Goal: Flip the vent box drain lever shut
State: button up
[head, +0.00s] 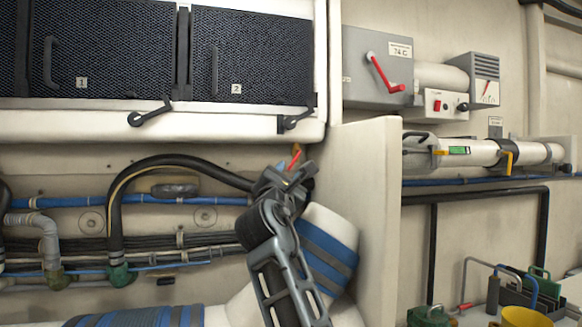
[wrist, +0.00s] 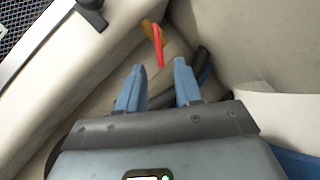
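A small lever with a red handle (wrist: 158,46) and an orange-yellow part (wrist: 147,28) at its far end shows in the wrist view, just beyond my fingers. It looks like the drain lever, but no label on it is readable. Its red part (head: 295,158) also shows in the head view, under the right mesh-fronted locker, mostly hidden by my gripper (head: 288,178). In the wrist view my gripper (wrist: 159,70) is open, its two blue fingers apart. The red tip appears in line with the gap between them; I cannot tell whether it touches a finger.
A pale partition (head: 360,220) stands close right of my arm. Mesh-fronted lockers (head: 110,50) with black latches are above. Black hose (head: 150,165) and blue pipes run left. Right of the partition, a grey box (head: 376,70) has another red lever (head: 383,75), and a white pipe has a yellow lever (head: 506,160).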

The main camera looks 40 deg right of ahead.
aim_at(291, 166)
jog(key=p+x, duration=0.1)
jog(key=x, duration=0.5)
grip_shut()
dwell(0.3)
